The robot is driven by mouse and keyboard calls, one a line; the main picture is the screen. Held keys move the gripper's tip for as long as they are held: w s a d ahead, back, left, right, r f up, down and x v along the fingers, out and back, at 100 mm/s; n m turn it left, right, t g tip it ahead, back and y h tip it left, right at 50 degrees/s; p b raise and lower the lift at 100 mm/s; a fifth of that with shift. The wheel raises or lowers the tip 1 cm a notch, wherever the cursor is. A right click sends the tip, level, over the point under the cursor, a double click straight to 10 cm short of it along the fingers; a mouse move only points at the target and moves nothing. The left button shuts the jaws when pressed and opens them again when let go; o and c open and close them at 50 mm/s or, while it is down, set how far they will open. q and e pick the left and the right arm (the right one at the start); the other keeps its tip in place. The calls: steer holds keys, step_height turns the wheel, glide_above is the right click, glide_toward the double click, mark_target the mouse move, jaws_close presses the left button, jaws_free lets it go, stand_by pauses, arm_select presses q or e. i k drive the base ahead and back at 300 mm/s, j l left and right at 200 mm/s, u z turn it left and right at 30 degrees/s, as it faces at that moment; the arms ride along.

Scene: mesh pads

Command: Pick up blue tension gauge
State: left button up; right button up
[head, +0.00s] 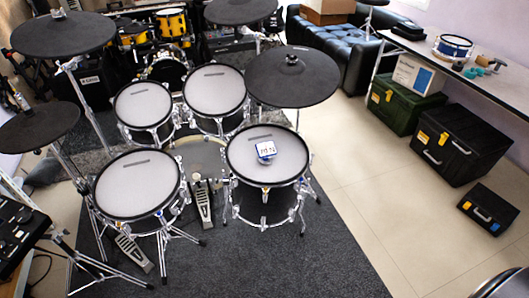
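The blue tension gauge (266,149) lies on the white mesh head of the front right drum pad (246,172), near the middle of the head. It is small, with a pale face carrying dark marks and a blue edge. Nothing covers it. Neither of my grippers shows in the head view.
Other mesh pads (137,187) and black cymbal pads (293,77) surround it, one cymbal close behind. Chrome stands and pedals (203,203) crowd the grey carpet (285,262). Pale floor (375,207) is clear right of it. Cases (462,143) sit under a table (487,88).

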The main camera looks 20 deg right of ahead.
mark_target(266, 150)
steer(key=i+l+z, duration=0.1)
steer(key=i+z, duration=0.6)
steer(key=i+j, duration=0.05)
